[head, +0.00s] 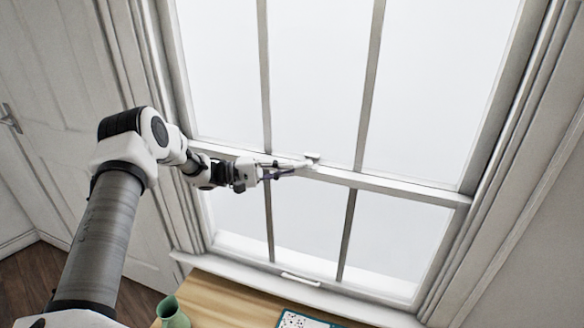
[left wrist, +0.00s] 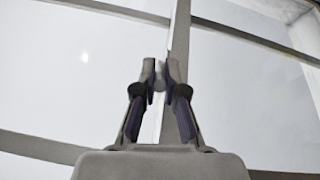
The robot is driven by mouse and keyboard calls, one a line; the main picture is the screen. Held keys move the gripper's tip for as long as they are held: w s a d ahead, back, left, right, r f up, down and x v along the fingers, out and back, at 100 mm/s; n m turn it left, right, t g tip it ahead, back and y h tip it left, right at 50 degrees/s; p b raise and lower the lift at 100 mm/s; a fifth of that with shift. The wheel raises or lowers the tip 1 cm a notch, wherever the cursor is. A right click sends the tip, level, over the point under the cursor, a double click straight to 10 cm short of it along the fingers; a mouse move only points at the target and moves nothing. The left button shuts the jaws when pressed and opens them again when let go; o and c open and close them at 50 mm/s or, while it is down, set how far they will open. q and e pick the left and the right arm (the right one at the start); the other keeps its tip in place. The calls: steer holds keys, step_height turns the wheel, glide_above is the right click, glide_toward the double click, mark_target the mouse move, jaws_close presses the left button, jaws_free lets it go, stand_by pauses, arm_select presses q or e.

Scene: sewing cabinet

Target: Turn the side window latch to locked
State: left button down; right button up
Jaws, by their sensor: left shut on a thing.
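The white window latch (head: 312,156) sits on the middle rail of the window (head: 380,182), near its centre. My left gripper (head: 298,166) reaches in from the left along this rail, with its fingertips at the latch. In the left wrist view, the two fingers of my left gripper (left wrist: 160,74) close on a small pale piece, the latch's lever (left wrist: 160,78). The fingers hide part of the latch, so its exact turn is hard to tell. My right gripper is not in view.
A wooden top (head: 230,297) below the sill holds a green vase (head: 171,312) and a patterned card with a teal edge (head: 302,320). A white handle (head: 300,281) is on the lower sash. A white door (head: 50,110) stands at the left.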

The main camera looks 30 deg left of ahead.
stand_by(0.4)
arm_select(q)
steer(key=c, duration=1.2)
jaws_free()
steer(key=v, duration=1.2)
steer(key=shift+w+a+f, duration=0.1)
steer(key=shift+a, duration=0.05)
